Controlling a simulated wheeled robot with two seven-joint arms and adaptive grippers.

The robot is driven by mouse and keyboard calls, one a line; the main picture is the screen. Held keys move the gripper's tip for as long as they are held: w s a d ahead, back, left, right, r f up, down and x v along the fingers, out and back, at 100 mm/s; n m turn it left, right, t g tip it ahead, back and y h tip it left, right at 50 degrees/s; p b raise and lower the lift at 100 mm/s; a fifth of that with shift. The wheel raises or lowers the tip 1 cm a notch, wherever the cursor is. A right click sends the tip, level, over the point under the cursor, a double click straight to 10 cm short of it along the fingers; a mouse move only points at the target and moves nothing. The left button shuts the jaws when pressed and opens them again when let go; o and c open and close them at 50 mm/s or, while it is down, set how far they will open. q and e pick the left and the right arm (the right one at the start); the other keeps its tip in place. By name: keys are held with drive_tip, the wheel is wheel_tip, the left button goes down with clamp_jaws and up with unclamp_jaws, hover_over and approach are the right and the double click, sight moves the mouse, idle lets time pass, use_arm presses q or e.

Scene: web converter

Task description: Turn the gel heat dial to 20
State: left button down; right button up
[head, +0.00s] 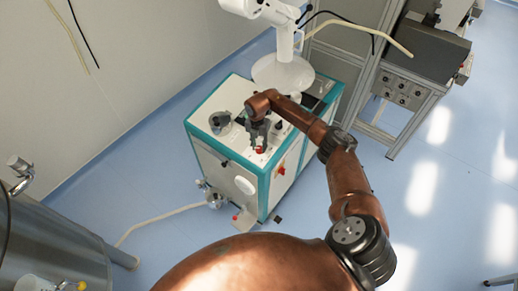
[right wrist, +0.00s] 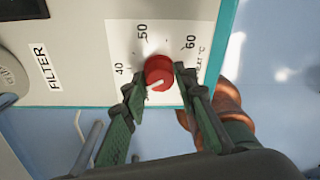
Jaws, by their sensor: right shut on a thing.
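The gel heat dial is a red round knob (right wrist: 159,70) on a white scale plate (right wrist: 150,25) in the right wrist view; it also shows as a small red spot in the head view (head: 260,150). The plate reads 40, 50, 60 and part of a "HEAT °C" label; no 20 is visible. A short white pointer mark shows on the knob's near side. My right gripper (right wrist: 157,80) is shut on the knob, one finger on each side. In the head view the right gripper (head: 259,138) points down onto the cabinet top. My left gripper is out of view.
The dial sits on a white and teal cabinet (head: 208,107). A round grey fitting (head: 220,122) and a white machine (head: 283,75) are on its top. A "FILTER" label (right wrist: 46,68) lies left of the dial. A steel tank (head: 60,250) stands at lower left.

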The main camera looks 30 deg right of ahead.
drive_tip(key=n+b, duration=0.1)
drive_tip(key=n, duration=0.1)
drive_tip(key=n+b, duration=0.2)
drive_tip(key=n, duration=0.1)
drive_tip(key=shift+w+n+g+h, duration=0.15)
drive_tip(key=shift+n+g+h, duration=0.15)
drive_tip(key=n+b, duration=0.1)
drive_tip(key=n, duration=0.1)
drive_tip(key=shift+a+n, duration=0.1)
drive_tip(key=shift+n, duration=0.2)
drive_tip(key=n+h+b, duration=0.1)
drive_tip(key=n, duration=0.2)
drive_tip(key=shift+a+n+b, duration=0.1)
drive_tip(key=shift+n+b, duration=0.2)
drive_tip(key=shift+b, duration=0.05)
drive_tip(key=n+b, duration=0.1)
drive_tip(key=n, duration=0.3)
drive_tip(key=shift+n+h, duration=0.3)
drive_tip(key=shift+a+n+h+b, duration=0.15)
drive_tip(key=shift+n+h+b, duration=0.2)
drive_tip(key=shift+n, duration=1.75)
drive_tip(key=o, duration=1.2)
drive_tip(key=shift+c, duration=0.2)
